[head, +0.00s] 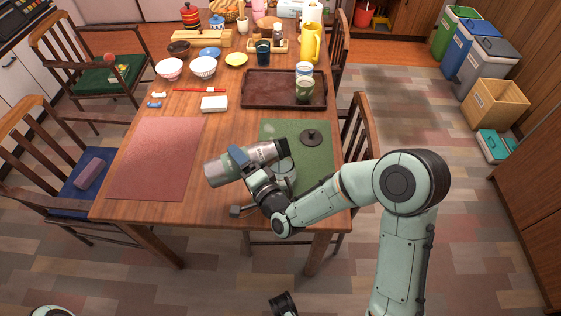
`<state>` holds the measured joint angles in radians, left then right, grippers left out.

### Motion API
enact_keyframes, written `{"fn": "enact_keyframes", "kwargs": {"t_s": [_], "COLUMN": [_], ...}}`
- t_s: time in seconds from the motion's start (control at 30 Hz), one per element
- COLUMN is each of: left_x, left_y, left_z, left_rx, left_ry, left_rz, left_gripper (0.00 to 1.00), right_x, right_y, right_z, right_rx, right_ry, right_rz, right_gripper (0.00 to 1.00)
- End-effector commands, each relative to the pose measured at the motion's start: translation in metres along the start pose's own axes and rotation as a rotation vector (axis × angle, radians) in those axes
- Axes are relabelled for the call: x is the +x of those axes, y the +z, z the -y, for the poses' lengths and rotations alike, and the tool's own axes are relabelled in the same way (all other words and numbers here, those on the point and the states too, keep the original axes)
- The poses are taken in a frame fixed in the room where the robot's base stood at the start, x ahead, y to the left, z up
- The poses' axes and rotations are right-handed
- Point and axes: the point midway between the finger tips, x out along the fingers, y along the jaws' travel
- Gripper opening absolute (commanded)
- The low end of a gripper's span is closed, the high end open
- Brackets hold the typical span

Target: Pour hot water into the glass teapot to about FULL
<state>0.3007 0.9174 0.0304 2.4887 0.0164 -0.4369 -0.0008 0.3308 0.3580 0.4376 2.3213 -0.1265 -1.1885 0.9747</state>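A silvery-grey flask (218,172) with a dark top lies almost level in the air, its top end pointing right. My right gripper (243,160) is shut around its middle. The flask's dark top is over or beside a glass teapot (287,180) on the green mat (315,166). The flask and my wrist hide much of the teapot, so its water level and any stream cannot be seen. A dark round lid (311,138) with a knob lies on the mat, right of the flask's top.
A brown tray (262,89) with two cups stands behind the mat, and a yellow jug (311,42) stands farther back. A white block (214,104) and several bowls are to the left. The pink mat (155,160) is bare. Chairs stand around the table.

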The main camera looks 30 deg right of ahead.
Motion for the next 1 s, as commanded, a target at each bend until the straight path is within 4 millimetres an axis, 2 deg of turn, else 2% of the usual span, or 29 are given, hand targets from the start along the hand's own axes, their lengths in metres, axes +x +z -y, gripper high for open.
{"fn": "enact_keyframes", "kwargs": {"t_s": [1.0], "left_x": [0.0005], "left_y": [-0.0006], "left_z": [0.0], "left_rx": [0.0], "left_ry": [0.0], "left_rz": [-0.002], "left_gripper": [0.43], "right_x": [-0.0001], "right_y": [-0.0016], "right_z": [0.0061], "right_rx": [0.038], "right_ry": [-0.018], "right_rz": [-0.001], "right_gripper": [0.16]}}
